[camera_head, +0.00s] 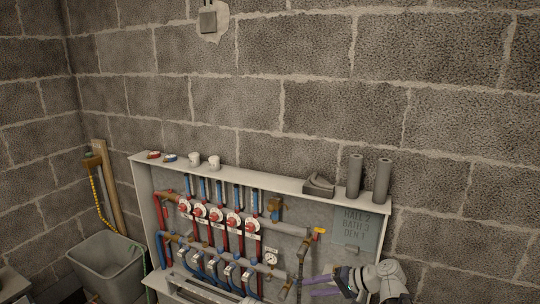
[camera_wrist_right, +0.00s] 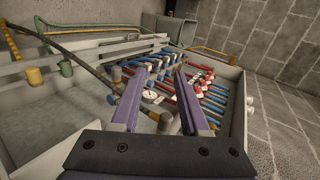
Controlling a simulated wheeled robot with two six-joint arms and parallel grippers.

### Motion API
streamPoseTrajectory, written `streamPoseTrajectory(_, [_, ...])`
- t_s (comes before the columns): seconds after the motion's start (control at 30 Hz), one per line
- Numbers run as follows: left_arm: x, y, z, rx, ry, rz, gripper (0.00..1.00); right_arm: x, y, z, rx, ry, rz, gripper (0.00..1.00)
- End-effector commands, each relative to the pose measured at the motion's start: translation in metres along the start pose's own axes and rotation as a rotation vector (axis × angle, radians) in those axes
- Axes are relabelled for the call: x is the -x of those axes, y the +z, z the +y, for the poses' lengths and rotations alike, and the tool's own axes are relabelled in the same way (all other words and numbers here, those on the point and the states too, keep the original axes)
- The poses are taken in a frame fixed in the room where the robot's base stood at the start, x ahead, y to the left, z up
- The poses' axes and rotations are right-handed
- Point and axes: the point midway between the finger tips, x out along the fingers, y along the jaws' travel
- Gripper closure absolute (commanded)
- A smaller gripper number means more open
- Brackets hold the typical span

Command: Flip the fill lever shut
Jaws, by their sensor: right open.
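The open manifold cabinet (camera_head: 137,172) is on the block wall in the head view. A small yellow-orange handle (camera_head: 319,232), which looks like the fill lever, sits at the right end of the upper grey pipe. I cannot tell its exact setting. My right gripper (camera_head: 308,285) is below it, at the cabinet's lower right, with its purple fingers pointing left. In the right wrist view the gripper (camera_wrist_right: 158,74) is open, with nothing held between the fingers. I cannot make out the lever clearly there. My left gripper is not in view.
A round gauge (camera_head: 271,258) and a dark hose (camera_head: 302,258) are left of the gripper. Red-capped valves (camera_head: 217,215) line the manifold. Grey tubes (camera_head: 354,175) and white cups stand on the cabinet top. A grey bin (camera_head: 88,270) stands at the left.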

Motion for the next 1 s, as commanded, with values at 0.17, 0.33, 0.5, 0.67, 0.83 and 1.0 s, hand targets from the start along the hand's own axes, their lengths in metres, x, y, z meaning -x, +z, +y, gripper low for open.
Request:
streamPoseTrajectory(0.17, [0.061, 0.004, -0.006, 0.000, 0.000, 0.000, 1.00, -0.025, 0.097, -0.026, 0.180, 0.346, -0.220, 0.55])
streamPoseTrajectory(0.33, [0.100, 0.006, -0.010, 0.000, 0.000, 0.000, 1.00, -0.013, 0.160, -0.030, 0.372, 0.678, -0.365, 0.55])
streamPoseTrajectory(0.5, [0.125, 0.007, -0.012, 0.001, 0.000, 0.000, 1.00, 0.011, 0.188, -0.035, 0.521, 0.918, -0.428, 0.55])
streamPoseTrajectory(0.67, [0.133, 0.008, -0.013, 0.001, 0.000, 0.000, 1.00, 0.024, 0.195, -0.038, 0.592, 1.031, -0.443, 0.55])
streamPoseTrajectory(0.83, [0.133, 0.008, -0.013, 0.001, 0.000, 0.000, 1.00, 0.027, 0.196, -0.037, 0.607, 1.058, -0.444, 0.55])
streamPoseTrajectory(1.0, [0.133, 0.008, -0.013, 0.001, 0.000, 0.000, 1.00, 0.026, 0.195, -0.036, 0.605, 1.056, -0.444, 0.55])
